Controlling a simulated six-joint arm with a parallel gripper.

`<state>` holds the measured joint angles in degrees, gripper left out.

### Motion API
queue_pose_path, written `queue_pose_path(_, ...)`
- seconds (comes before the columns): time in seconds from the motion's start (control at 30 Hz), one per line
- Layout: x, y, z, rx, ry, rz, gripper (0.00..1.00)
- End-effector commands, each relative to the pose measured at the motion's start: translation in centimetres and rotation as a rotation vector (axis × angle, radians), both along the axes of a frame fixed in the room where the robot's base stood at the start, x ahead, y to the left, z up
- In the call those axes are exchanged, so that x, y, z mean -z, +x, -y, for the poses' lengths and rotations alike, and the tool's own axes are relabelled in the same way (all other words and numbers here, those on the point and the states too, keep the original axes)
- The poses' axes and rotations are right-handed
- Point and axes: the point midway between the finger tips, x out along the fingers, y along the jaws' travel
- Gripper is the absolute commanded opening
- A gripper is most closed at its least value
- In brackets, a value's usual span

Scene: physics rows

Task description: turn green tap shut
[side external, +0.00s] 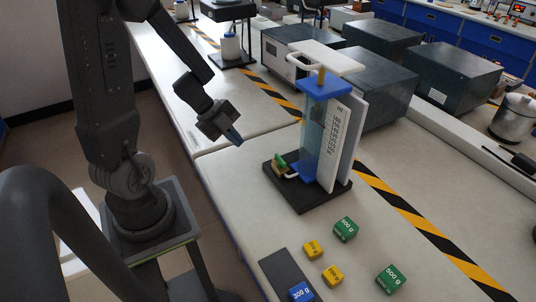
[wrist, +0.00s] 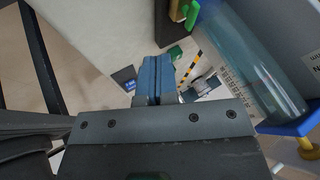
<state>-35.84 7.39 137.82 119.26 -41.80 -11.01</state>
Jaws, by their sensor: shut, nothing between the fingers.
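The green tap (side external: 280,162) sits low on the left side of a clear column (side external: 312,130) with blue end caps, above a black base plate (side external: 312,201). Its handle looks tilted, and a brass-coloured part and a pale spout lie beside it. In the wrist view the green tap (wrist: 192,14) shows at the top edge, partly cut off, beside the column (wrist: 250,65). My gripper (side external: 237,140) is in the air to the left of the tap and higher, apart from it. Its blue fingers (wrist: 156,78) are shut and empty.
Green and yellow weights (side external: 345,229) and a dark mat (side external: 287,275) with a blue weight lie at the front. Grey boxes (side external: 375,92) stand behind. The bench between my gripper and the base is clear.

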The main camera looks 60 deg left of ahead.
Motion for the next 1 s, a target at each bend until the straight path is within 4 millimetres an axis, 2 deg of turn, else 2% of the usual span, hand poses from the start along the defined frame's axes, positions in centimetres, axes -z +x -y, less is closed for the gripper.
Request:
queue_pose_path(0.3,4.6,2.6,2.2,0.001,-0.002,-0.005,0.00)
queue_pose_path(0.5,7.0,4.4,3.3,0.002,0.003,-0.001,0.00)
queue_pose_path(0.7,6.7,7.1,3.2,0.001,0.005,0.003,0.00)
queue_pose_path(1.0,6.7,8.0,3.2,-0.002,0.003,0.000,0.00)
